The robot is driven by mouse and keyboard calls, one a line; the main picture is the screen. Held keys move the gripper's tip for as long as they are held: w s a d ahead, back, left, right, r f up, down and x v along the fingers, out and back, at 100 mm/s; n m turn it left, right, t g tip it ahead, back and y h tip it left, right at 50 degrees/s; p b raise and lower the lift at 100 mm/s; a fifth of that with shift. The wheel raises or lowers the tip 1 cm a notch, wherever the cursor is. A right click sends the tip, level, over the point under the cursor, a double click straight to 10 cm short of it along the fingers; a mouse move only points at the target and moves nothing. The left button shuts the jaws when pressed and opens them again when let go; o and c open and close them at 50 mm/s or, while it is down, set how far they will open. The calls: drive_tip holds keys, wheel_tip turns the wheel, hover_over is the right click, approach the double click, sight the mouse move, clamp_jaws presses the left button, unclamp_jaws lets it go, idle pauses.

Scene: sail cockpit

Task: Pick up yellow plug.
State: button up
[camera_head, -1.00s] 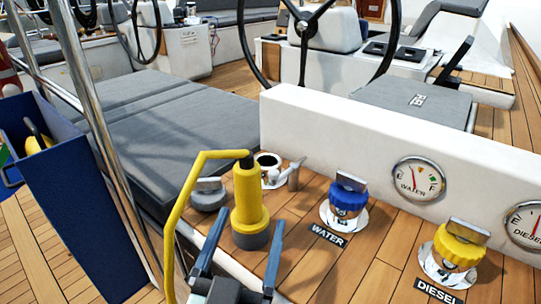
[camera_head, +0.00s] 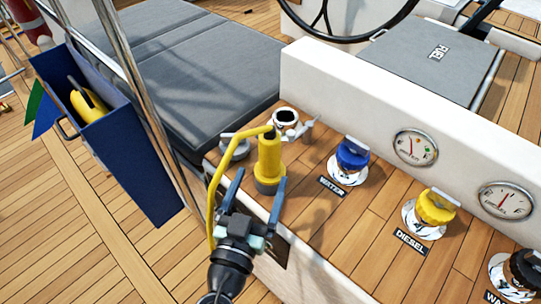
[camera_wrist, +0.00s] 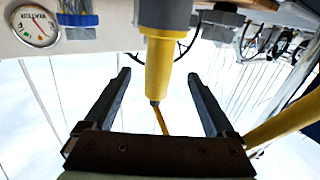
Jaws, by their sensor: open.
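The yellow plug (camera_head: 269,160) stands upright on the teak deck ledge, with a grey base at its bottom. A yellow cord (camera_head: 215,195) leaves its top and bends down to the left, past my gripper. My gripper (camera_head: 261,176) is open, on the near side of the plug, with its fingers pointing toward it. In the wrist view, which looks upside down, the yellow plug (camera_wrist: 160,62) shows centred between the spread fingertips (camera_wrist: 159,74) and a little beyond them. No contact is visible.
The blue water cap (camera_head: 352,155) and yellow diesel cap (camera_head: 434,207) stand to the right. A grey cap (camera_head: 234,147) and a round chrome fitting (camera_head: 285,118) sit close behind the plug. A white gauge wall (camera_head: 375,110), steel rail (camera_head: 135,80) and blue box (camera_head: 130,150) border the space.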

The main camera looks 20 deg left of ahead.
sight(267, 164)
drive_tip(key=shift+w+a, duration=0.1)
drive_tip(key=shift+w, duration=0.7)
drive_tip(key=w, duration=0.1)
drive_tip(key=w+p, duration=0.1)
drive_tip(key=w, duration=0.1)
drive_tip(key=w+p, duration=0.1)
drive_tip(key=shift+w+a+r, duration=0.25)
drive_tip(key=shift+w+r, duration=0.1)
drive_tip(key=shift+w+f, duration=0.1)
drive_tip(key=shift+w, duration=0.2)
clamp_jaws()
